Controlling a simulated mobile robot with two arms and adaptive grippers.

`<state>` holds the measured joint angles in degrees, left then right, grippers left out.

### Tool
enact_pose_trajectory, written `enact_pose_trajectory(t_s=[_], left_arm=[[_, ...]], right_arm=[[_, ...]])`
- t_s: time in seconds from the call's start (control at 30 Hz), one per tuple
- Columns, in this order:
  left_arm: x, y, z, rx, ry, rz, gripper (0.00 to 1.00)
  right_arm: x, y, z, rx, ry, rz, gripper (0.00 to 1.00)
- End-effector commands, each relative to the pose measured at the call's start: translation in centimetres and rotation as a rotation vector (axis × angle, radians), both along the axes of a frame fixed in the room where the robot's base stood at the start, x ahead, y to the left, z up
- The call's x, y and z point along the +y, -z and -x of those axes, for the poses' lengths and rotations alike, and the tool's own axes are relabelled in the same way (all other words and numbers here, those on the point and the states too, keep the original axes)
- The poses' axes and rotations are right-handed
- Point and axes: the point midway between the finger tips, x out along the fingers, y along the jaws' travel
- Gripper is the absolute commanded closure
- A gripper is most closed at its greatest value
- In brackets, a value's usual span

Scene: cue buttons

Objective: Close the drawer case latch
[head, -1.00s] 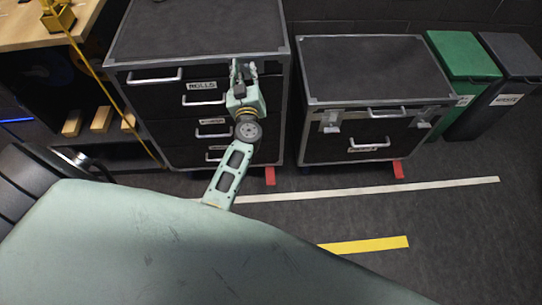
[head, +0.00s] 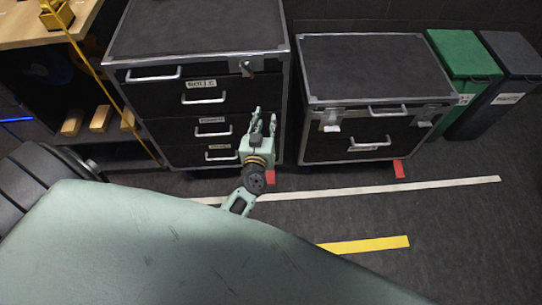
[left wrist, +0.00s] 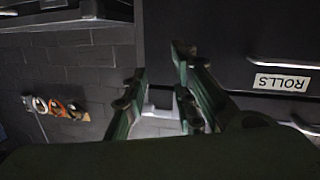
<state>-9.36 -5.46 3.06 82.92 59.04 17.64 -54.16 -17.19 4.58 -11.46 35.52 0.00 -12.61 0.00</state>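The black drawer case (head: 135,110) with metal edges stands at the centre left, its drawers shut. Its latch (head: 247,68) is a small metal piece at the upper right of the front; I cannot tell its exact position. My left gripper (head: 264,114) is in front of the lower right of the case, below the latch and apart from it. Its two fingers are spread with nothing between them. The left wrist view also shows the open fingers (left wrist: 158,62) and the case front (left wrist: 225,35), with an upside-down ROLLS label (left wrist: 283,83). My right gripper is not in view.
A lower black case (head: 362,68) with two front latches stands to the right. Green (head: 462,55) and dark (head: 510,60) bins stand beyond it. A wooden bench (head: 40,28) is at the left.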

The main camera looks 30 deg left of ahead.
Motion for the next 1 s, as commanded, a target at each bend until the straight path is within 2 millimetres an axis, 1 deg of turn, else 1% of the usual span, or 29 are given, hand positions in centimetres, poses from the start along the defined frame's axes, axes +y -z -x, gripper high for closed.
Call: enact_pose_trajectory(t_s=[0.03, 0.1, 0.37, 0.7, 0.9, 1.0], left_arm=[[-0.4, 1.1, 0.2, 0.018, 0.018, -0.006, 0.75], [-1.0, 2.3, 0.5, 0.042, 0.042, -0.015, 0.75], [-2.8, 6.9, 2.0, 0.129, 0.127, -0.042, 0.75], [-4.8, 12.9, 4.8, 0.248, 0.234, -0.075, 0.75], [-5.5, 15.7, 6.5, 0.308, 0.281, -0.092, 0.75], [-5.7, 16.6, 7.0, 0.328, 0.299, -0.097, 0.75]], right_arm=[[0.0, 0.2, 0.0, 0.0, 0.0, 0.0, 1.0], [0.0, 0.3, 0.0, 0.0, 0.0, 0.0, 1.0], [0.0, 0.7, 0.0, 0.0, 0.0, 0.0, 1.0], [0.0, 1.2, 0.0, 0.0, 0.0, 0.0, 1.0], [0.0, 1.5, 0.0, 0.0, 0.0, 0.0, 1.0], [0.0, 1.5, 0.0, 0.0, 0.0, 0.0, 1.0]])
